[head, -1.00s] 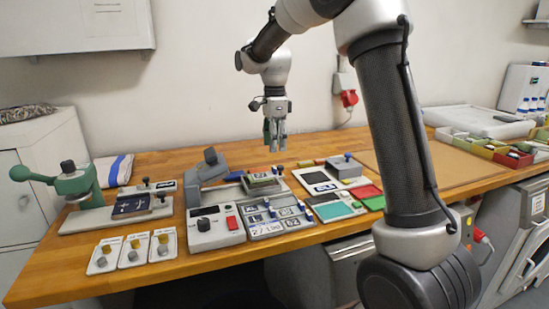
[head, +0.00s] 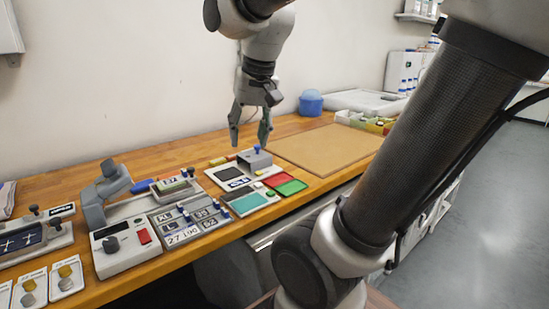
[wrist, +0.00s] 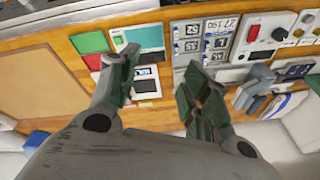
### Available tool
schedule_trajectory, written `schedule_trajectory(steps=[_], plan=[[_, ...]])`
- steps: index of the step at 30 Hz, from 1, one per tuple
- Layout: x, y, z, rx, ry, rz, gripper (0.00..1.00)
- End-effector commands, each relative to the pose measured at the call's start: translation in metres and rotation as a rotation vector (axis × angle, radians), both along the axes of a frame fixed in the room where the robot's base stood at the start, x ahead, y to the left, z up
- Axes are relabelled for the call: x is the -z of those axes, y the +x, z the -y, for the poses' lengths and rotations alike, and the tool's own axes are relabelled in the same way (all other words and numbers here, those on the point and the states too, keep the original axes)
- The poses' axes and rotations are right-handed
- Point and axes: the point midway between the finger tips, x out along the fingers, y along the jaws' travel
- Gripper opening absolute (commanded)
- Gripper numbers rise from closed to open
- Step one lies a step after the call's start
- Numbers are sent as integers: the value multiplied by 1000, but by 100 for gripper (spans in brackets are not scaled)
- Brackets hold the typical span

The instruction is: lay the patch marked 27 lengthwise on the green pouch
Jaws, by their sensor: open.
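My gripper (head: 249,143) is open and empty, pointing down above the bench near a white board (head: 237,176) with a dark pad and a blue-and-white label. The fingers also show wide apart in the wrist view (wrist: 158,65).
The press (head: 122,240) with its raised arm stands left of the tray. Teal (head: 249,203), green (head: 292,187) and red (head: 275,180) pads lie near the front edge. A brown mat (head: 325,149) is clear.

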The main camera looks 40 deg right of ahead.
Motion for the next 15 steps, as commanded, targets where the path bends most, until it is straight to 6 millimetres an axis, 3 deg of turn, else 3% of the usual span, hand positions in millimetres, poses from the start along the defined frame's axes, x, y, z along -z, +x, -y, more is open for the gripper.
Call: schedule_trajectory(steps=[1, 3, 6, 15], plan=[[7, -24, 4, -85, -28, 29, 47], [18, -47, 8, -200, -69, 58, 47], [32, -69, 10, -314, -114, 83, 47], [40, -81, 12, -391, -145, 99, 47]])
